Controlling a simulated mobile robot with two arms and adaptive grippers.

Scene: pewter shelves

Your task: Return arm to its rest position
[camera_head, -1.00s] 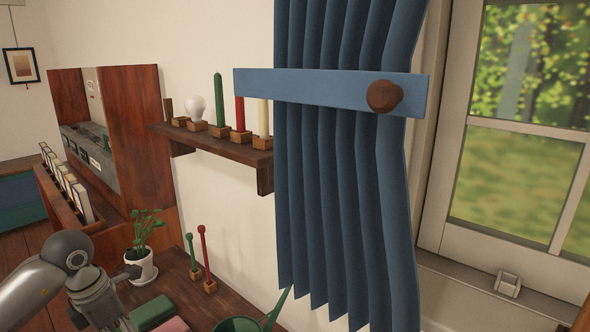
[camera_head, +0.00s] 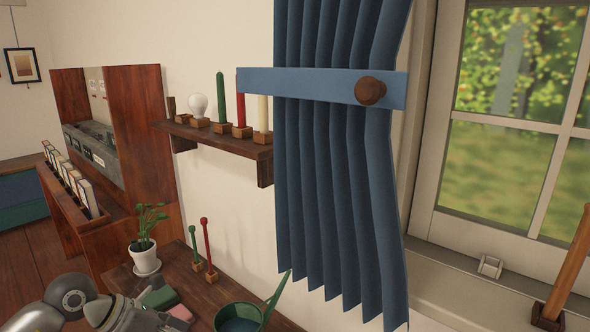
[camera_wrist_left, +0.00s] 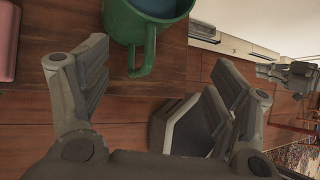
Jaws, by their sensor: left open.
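My left arm (camera_head: 75,298) shows at the bottom left of the head view, low in front of the wooden desk (camera_head: 200,290). My left gripper (camera_wrist_left: 165,85) is open in the left wrist view, with nothing between its two fingers. Beyond the fingers is a green vessel (camera_wrist_left: 130,25) with a handle, blue inside; it also shows at the bottom of the head view (camera_head: 238,318). A grey jointed part at the right of the wrist view (camera_wrist_left: 285,75) looks like my right gripper; its jaw state is unclear.
A potted plant (camera_head: 145,255), red and green pegs (camera_head: 207,250) and small green and pink blocks (camera_head: 160,297) are on the desk. A wall shelf (camera_head: 225,140) holds candles and a bulb. A blue curtain (camera_head: 335,200) hangs beside the window (camera_head: 500,170).

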